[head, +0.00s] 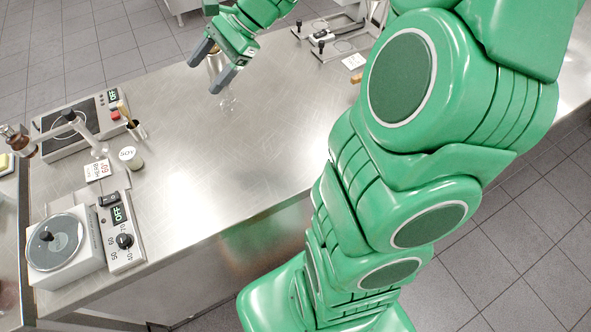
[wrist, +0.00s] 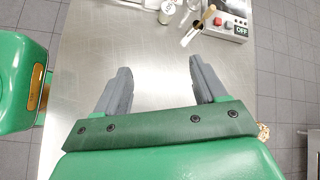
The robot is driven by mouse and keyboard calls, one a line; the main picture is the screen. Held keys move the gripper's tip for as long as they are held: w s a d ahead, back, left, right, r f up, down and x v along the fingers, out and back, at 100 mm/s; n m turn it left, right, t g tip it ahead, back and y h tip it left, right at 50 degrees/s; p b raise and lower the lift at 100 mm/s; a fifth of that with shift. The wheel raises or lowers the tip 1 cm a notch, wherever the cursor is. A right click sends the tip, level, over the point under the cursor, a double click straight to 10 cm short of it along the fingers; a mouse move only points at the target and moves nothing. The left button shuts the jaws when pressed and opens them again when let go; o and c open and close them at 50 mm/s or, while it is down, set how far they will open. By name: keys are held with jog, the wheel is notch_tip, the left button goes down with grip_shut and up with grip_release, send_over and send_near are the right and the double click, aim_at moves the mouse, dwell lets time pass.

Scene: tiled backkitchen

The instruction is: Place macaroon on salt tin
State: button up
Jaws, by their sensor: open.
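My gripper (head: 206,74) is open over the far side of the steel counter, its two grey fingers apart. In the wrist view, bare steel shows between the fingertips (wrist: 160,64). A small round container (head: 131,158) with a pale labelled top stands on the left part of the counter. It also shows at the top of the wrist view (wrist: 167,11). It may be the salt tin, but I cannot read its label surely. I cannot make out the macaroon for certain. A small brown thing (head: 357,77) shows beside my arm, partly hidden.
A hot plate (head: 75,125) and a small cup with a wooden-handled tool (head: 134,126) stand at the left. The middle of the counter is clear.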

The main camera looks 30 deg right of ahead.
jog(key=s+d+f+n+g+h, duration=0.1)
jog(key=s+n+h, duration=0.3)
jog(key=s, duration=1)
jog(key=s+d+f+n+g+h, duration=0.1)
jog(key=s+d+n+h, duration=0.2)
jog(key=s+n, duration=0.6)
jog(key=s+h, duration=0.2)
jog(key=s, duration=0.4)
jog(key=shift+f+n+g+h, duration=0.3)
jog(key=shift+f+n+g, duration=0.1)
jog(key=shift+a, duration=0.1)
